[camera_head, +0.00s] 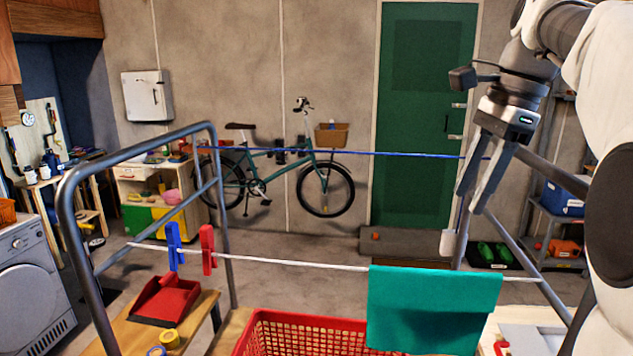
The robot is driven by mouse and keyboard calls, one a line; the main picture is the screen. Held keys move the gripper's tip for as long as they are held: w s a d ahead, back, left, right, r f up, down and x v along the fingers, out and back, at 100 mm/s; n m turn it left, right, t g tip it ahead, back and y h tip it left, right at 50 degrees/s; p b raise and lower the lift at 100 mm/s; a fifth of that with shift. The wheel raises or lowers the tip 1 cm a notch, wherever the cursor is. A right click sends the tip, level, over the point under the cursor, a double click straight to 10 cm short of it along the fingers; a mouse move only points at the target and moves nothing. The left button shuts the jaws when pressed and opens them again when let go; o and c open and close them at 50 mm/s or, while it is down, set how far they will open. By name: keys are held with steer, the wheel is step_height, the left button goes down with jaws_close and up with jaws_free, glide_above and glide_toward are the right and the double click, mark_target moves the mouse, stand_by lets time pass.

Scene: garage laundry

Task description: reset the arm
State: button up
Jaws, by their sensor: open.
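My gripper (456,243) hangs from my white arm at the right of the head view, pointing down. Its two fingers are apart with nothing between them. It is above the right part of the drying rack, over the teal cloth in the picture and apart from it. The teal cloth (432,308) hangs over the white line (320,265). A blue clothespin (175,246) and a red clothespin (207,249) are on the same line at the left.
The metal rack frame (211,150) and a blue line (385,154) surround the space near my gripper. A red basket (290,322) stands below the line. A red dustpan (168,299) lies on a wooden bench at left. A bicycle (325,188) stands by the back wall.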

steer(key=s+a+f+n+t+h, duration=0.1)
steer(key=s+a+f+n+t, duration=0.1)
steer(key=s+a+f+n, duration=0.3)
steer(key=s+a+f+n+t+h, duration=0.1)
steer(key=s+a+f+n, duration=0.4)
steer(key=s+f+n, duration=0.5)
step_height(320, 180, down, 4)
steer(key=n+t, duration=0.1)
steer(key=n, duration=0.2)
steer(key=shift+s+a+r+t+h, duration=0.2)
steer(key=shift+s+t+h, duration=0.1)
steer(key=shift+s, duration=0.1)
